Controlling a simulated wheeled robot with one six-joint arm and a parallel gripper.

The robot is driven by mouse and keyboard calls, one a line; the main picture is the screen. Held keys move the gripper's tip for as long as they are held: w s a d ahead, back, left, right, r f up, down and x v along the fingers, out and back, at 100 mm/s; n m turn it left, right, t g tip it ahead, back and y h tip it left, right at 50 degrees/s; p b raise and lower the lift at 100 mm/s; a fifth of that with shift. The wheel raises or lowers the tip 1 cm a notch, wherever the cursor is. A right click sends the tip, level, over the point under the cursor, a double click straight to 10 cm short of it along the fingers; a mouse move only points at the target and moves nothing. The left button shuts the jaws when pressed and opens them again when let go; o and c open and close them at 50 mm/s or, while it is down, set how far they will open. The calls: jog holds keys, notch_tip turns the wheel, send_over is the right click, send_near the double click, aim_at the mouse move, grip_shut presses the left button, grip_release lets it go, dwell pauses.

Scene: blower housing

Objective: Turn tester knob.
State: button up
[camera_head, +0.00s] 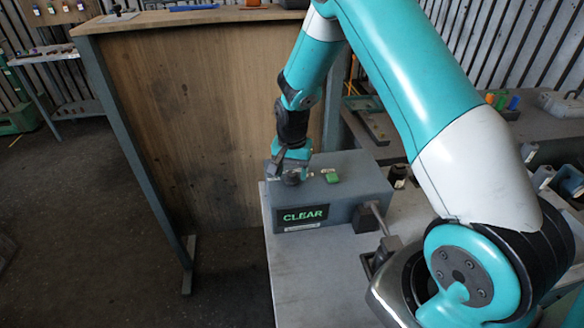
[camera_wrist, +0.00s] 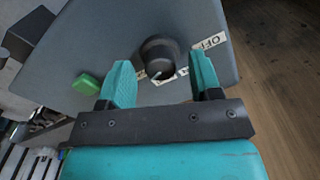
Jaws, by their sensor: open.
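The tester (camera_head: 350,185) is a grey box on the light table at the centre of the head view. A lit display (camera_head: 303,215) on its front reads "CLEAR" in green. Its black round knob (camera_wrist: 159,56) is on the top face in the wrist view, with a white pointer mark and an "OFF" label (camera_wrist: 209,43) beside it. A green button (camera_wrist: 86,84) sits to the left of the knob. My gripper (camera_wrist: 165,72) is open, with one teal finger on each side of the knob. In the head view my gripper (camera_head: 291,168) is over the tester's left end and partly hides the knob.
A wooden panel bench (camera_head: 210,110) stands close behind and left of the tester. A grey rod (camera_head: 376,217) sticks out at the tester's right end. The table (camera_head: 320,275) is bare in front of the tester. More parts lie on the bench at the right.

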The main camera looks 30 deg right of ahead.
jog(key=shift+f, duration=0.25)
jog(key=c, duration=0.9)
jog(key=shift+c, duration=0.2)
